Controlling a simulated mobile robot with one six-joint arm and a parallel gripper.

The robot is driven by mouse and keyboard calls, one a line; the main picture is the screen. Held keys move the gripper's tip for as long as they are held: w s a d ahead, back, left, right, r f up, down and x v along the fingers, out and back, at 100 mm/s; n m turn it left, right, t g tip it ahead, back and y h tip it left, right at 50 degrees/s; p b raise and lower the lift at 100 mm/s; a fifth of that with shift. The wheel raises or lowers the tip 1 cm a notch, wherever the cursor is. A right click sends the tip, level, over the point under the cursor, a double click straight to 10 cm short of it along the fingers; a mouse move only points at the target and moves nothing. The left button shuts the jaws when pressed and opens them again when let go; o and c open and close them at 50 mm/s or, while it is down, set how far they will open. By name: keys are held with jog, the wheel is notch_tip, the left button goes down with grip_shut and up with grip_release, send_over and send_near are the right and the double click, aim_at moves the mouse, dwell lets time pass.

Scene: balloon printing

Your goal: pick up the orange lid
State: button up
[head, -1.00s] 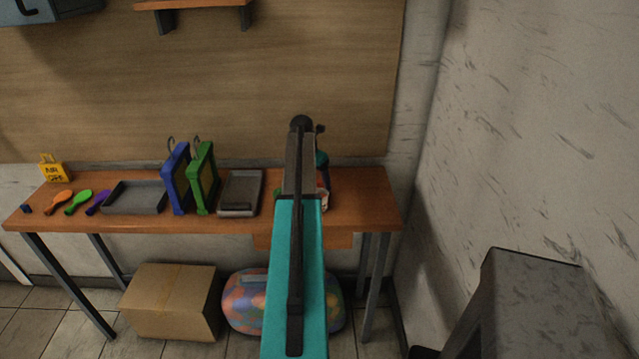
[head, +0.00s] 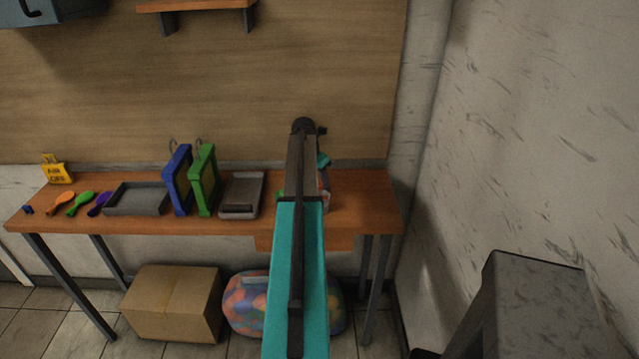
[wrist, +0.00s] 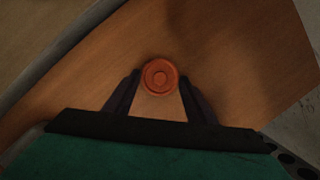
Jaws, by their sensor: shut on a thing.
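The orange lid (wrist: 160,75) is a round disc with a raised ring and centre, seen from above in the wrist view. My gripper (wrist: 158,84) has its two dark fingers on either side of it, shut on the lid. In the head view my teal and dark arm reaches over the right part of the table and hides the lid and the fingertips. I cannot tell how high the lid is above the wooden tabletop.
The wooden table (head: 365,205) carries a blue frame (head: 178,180), a green frame (head: 203,180), grey trays (head: 137,199) and several coloured paddles at left. Small items, partly hidden, stand behind my arm. A wall closes off the right side. A cardboard box (head: 173,303) and a multicoloured bag (head: 245,303) lie below.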

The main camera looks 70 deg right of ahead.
jog(key=shift+r, duration=0.1)
notch_tip(320, 180, up, 10)
jog(key=b, duration=0.2)
jog(key=shift+b, duration=0.4)
dwell(0.5)
